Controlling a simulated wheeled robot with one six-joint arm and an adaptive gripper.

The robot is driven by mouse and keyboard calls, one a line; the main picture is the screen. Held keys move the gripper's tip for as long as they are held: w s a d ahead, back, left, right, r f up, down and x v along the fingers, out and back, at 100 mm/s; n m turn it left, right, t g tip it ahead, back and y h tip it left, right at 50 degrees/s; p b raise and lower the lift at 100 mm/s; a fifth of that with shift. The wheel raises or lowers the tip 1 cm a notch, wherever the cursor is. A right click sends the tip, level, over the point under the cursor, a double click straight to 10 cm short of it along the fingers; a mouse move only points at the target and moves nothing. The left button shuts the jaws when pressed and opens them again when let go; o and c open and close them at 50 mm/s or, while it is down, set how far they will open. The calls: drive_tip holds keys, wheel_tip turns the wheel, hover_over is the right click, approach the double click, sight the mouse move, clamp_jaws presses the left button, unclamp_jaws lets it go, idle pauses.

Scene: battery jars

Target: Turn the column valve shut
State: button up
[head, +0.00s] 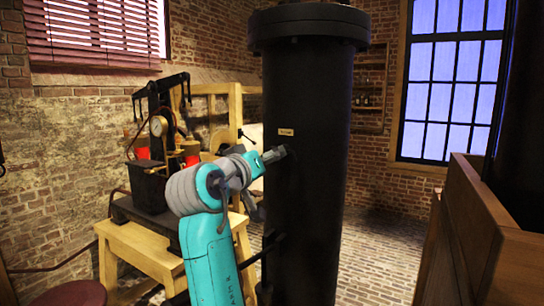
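The column (305,215) is a thick black upright cylinder with a wide flange at its top. A small pale label (286,132) is on its front. My teal arm reaches up from the bottom, and my gripper (274,155) is at the column's left front face, just below the label. I cannot tell whether it touches the column. The fingers are small and partly merged with the dark background, so their opening is unclear. No valve handle can be made out clearly at the gripper; my wrist may hide it.
A dark fitting (272,243) juts from the column's lower left. A wooden stand (140,250) with a gauge (158,126) and red-and-black apparatus is at left. A wooden cabinet (470,235) is at right. Open brick floor (375,250) lies between column and cabinet.

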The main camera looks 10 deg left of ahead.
drive_tip(key=shift+x, duration=1.6)
drive_tip(key=c, duration=1.1)
